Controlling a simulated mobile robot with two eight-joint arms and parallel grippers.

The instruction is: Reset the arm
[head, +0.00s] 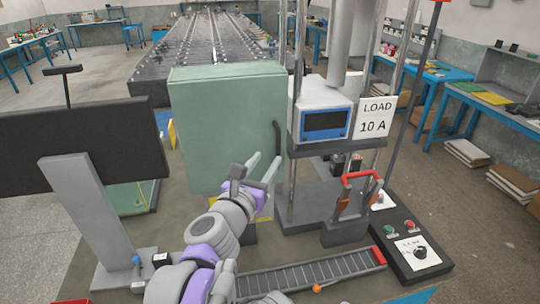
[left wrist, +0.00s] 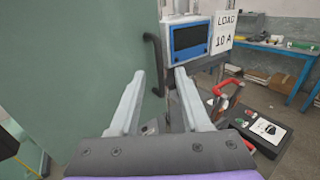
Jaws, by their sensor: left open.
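My left gripper (head: 264,168) is in the middle of the head view, its arm coming up from the bottom. Its two grey fingers are apart with nothing between them. It is in front of the lower right part of a green cabinet door (head: 225,125), near the door's dark handle (head: 277,138). In the left wrist view the open fingers (left wrist: 158,85) point toward the handle (left wrist: 153,62) and the test stand; I cannot tell whether a finger touches the door. My right gripper is not in view.
A test stand with a blue-framed display (head: 325,121) and a "LOAD 10 A" sign (head: 375,116) stands right of the door. A red-handled clamp (head: 360,178), a control box (head: 411,243) and a ladder-like track (head: 312,272) are nearby. A dark monitor (head: 80,150) stands at left.

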